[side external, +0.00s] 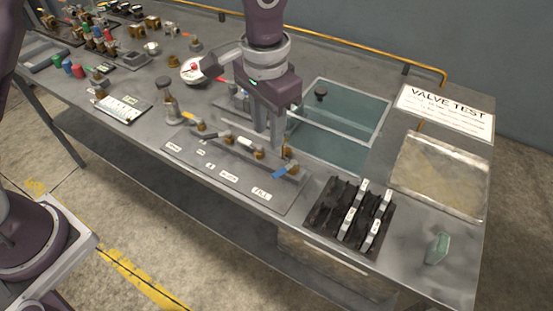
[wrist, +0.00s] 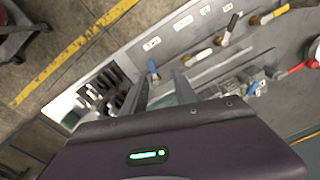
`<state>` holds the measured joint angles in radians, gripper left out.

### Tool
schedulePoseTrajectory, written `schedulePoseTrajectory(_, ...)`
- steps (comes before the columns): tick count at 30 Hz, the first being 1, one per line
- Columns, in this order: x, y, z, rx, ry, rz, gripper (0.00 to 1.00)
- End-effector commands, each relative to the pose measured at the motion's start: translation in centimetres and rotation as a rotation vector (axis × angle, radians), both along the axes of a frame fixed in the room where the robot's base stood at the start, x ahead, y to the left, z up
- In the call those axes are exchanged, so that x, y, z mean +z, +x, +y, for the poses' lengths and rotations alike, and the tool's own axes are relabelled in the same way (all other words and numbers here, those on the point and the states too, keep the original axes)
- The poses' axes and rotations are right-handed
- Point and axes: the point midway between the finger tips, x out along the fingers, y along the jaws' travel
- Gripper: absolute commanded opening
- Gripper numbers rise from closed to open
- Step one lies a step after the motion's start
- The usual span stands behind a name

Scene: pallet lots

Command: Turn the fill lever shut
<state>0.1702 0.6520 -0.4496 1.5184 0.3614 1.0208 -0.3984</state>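The fill lever has a blue handle (side external: 287,170) on a brass valve at the right end of the grey valve panel (side external: 225,178), beside a label that reads FILL (side external: 262,193). The handle slants across the panel. Its blue handle also shows in the wrist view (wrist: 153,67), just beyond my fingertips. My gripper (side external: 268,140) points down behind the panel, left of the blue handle and apart from it. Its two fingers stand apart with nothing visible between them (wrist: 163,93).
More levers, one with a white handle (side external: 244,142) and one yellow (side external: 190,117), stand left along the panel. A glass tank (side external: 372,140) lies behind.

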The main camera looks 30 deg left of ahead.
Motion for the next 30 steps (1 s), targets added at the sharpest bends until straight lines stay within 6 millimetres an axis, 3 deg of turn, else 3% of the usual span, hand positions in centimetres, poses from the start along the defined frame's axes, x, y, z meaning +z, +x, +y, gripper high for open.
schedulePoseTrajectory(1, -1.5, 0.4, -1.0, -0.009, -0.009, 0.025, 0.34)
schedulePoseTrajectory(4, -3.1, 0.7, -2.0, -0.016, -0.018, 0.044, 0.34)
schedulePoseTrajectory(15, -9.3, 0.8, -2.0, -0.016, -0.02, 0.046, 0.34)
schedulePoseTrajectory(25, -10.1, 0.8, -2.0, -0.015, -0.019, 0.044, 0.34)
schedulePoseTrajectory(30, -10.1, 0.8, -2.0, -0.016, -0.019, 0.044, 0.03)
